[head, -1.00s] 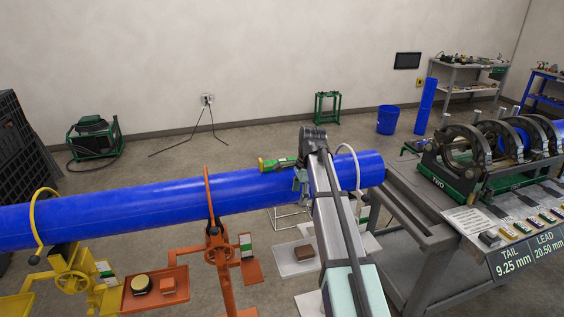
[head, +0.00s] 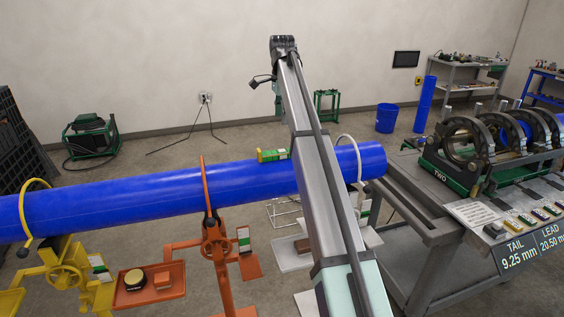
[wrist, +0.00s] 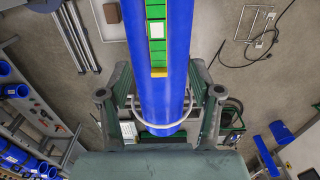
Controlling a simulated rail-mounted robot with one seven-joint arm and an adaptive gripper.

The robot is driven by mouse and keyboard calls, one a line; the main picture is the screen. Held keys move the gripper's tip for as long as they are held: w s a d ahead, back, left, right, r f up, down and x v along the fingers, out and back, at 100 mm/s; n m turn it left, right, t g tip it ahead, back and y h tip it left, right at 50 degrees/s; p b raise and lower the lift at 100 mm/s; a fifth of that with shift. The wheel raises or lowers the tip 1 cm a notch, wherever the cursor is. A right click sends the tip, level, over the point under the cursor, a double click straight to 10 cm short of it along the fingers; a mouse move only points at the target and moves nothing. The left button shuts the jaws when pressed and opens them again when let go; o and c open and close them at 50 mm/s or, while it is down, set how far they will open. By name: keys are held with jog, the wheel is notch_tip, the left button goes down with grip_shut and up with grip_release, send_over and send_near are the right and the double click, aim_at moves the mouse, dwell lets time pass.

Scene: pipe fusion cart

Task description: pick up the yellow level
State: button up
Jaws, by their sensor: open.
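The yellow level (head: 273,155), with green faces, lies along the top of the long blue pipe (head: 130,196), just left of my arm. In the wrist view the level (wrist: 157,30) runs lengthwise on the pipe (wrist: 183,45), its yellow end toward my gripper. My gripper (wrist: 160,88) is open and empty, with its two fingers on either side of the pipe in this view. It appears above the pipe and off the level's near end. In the head view my arm hides most of the gripper.
A white hoop (head: 352,150) goes around the pipe near its right end. An orange stand (head: 215,240) and a yellow stand (head: 68,275) support the pipe. The fusion machine (head: 470,155) sits on a cart at right.

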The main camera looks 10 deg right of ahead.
send_over(282, 152)
jog(key=f, duration=0.8)
jog(key=shift+w+f, duration=0.2)
jog(key=shift+s+f+p, duration=0.15)
jog(key=shift+f+p, duration=0.55)
jog(key=shift+f, duration=0.6)
jog(key=shift+s+f+p, duration=0.1)
jog(key=shift+f+p, duration=0.6)
jog(key=shift+f, duration=0.55)
grip_shut()
